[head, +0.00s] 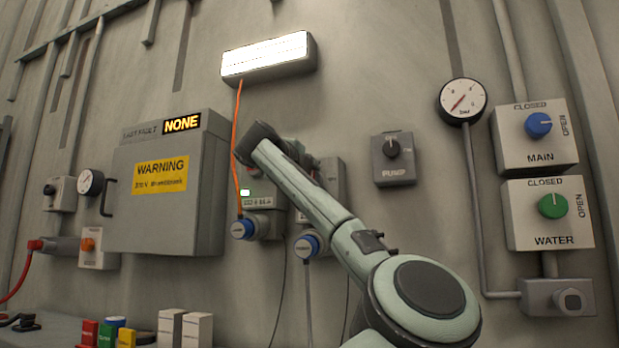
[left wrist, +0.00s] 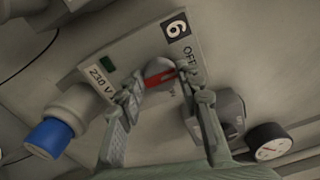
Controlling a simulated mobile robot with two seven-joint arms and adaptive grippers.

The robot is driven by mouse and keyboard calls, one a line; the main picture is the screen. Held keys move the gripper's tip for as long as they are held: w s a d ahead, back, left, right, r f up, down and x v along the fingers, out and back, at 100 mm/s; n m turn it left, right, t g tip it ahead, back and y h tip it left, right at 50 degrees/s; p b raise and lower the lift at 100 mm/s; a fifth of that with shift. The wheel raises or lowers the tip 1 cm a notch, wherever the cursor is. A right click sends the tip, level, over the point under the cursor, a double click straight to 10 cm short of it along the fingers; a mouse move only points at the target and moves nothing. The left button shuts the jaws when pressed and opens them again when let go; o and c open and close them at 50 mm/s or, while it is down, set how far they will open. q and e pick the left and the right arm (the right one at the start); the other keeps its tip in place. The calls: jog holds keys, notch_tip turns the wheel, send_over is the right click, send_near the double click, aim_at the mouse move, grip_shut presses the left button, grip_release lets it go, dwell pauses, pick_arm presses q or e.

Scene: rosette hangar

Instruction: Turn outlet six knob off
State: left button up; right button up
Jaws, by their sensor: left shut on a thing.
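Outlet six fills the middle of the left wrist view, a grey panel (left wrist: 119,49) with a "6" plate, an OFF mark, a "230 V" label and a dark green lamp. Its round knob (left wrist: 157,70) has a red bar lying roughly toward the OFF side; which end points is unclear. My left gripper (left wrist: 163,82) is closed around the knob, one finger on each side. In the head view outlet six (head: 333,172) appears to be the right one of two outlets, partly covered by my left arm; the fingertips are hidden there. My right gripper shows in neither view.
A neighbouring outlet (head: 262,196) has a lit lamp and an orange cable. A pump switch box (head: 393,172), a gauge (head: 463,100) and the MAIN (head: 538,150) and WATER (head: 550,238) valve boxes are to the right. A warning cabinet (head: 200,200) is left.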

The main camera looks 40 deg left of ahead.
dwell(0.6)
pick_arm(q)
jog(key=o, duration=1.2)
jog(key=shift+c, duration=0.2)
jog(key=v, duration=1.2)
